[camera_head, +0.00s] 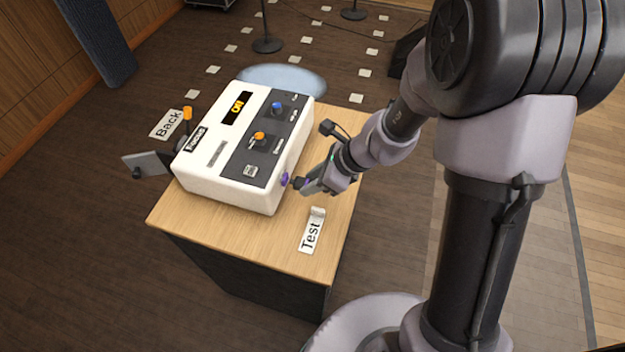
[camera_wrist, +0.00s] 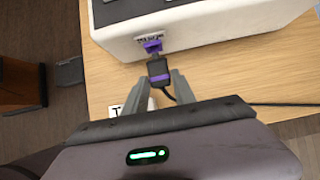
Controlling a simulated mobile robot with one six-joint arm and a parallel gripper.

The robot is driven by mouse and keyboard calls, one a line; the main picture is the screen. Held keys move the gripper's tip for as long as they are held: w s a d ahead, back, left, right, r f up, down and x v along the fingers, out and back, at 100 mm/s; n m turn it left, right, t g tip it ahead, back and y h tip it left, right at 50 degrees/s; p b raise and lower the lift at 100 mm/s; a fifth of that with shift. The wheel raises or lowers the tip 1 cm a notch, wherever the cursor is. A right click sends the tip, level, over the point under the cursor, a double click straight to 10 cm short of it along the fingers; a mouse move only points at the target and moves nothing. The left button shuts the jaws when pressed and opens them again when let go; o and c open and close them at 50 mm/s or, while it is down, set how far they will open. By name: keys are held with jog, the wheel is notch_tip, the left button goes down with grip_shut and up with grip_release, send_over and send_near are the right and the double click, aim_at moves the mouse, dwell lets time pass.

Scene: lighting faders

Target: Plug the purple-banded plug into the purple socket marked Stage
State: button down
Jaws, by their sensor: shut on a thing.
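The white control box (camera_head: 205,180) stands on the wooden table, and its near side also shows in the wrist view (camera_wrist: 205,30). The purple socket (camera_head: 284,178) is on the side of the box facing my gripper, with a small label above it in the wrist view (camera_wrist: 152,44). My gripper (camera_head: 304,184) is shut on the dark plug with a purple band (camera_wrist: 158,72), a cable trailing behind it. The plug points at the socket, and its front end is at or very near the opening. I cannot tell whether it is inside.
The box's top carries a lit ON display (camera_head: 237,108), a blue knob (camera_head: 277,107) and an orange knob (camera_head: 259,137). A Test label (camera_head: 311,232) lies on the table (camera_head: 270,248) near my gripper. A Back label (camera_head: 167,124) and a grey plate (camera_head: 147,164) are at the left.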

jog(key=shift+w+a, duration=0.3)
jog(key=shift+a, duration=0.55)
dwell(0.6)
dwell(0.5)
jog(key=c, duration=0.9)
grip_release()
jog(key=shift+c, duration=0.2)
jog(key=p+v, duration=0.8)
jog(key=v, duration=1)
jog(key=s+r+n+t+h+b, duration=0.3)
jog(key=s+r+n, duration=0.7)
jog(key=s+n, duration=0.4)
jog(key=n+h+b, duration=0.1)
jog(key=n, duration=0.2)
jog(key=shift+s+d+r+n, duration=0.2)
jog(key=shift+d+n, duration=0.15)
jog(key=shift+n, duration=0.05)
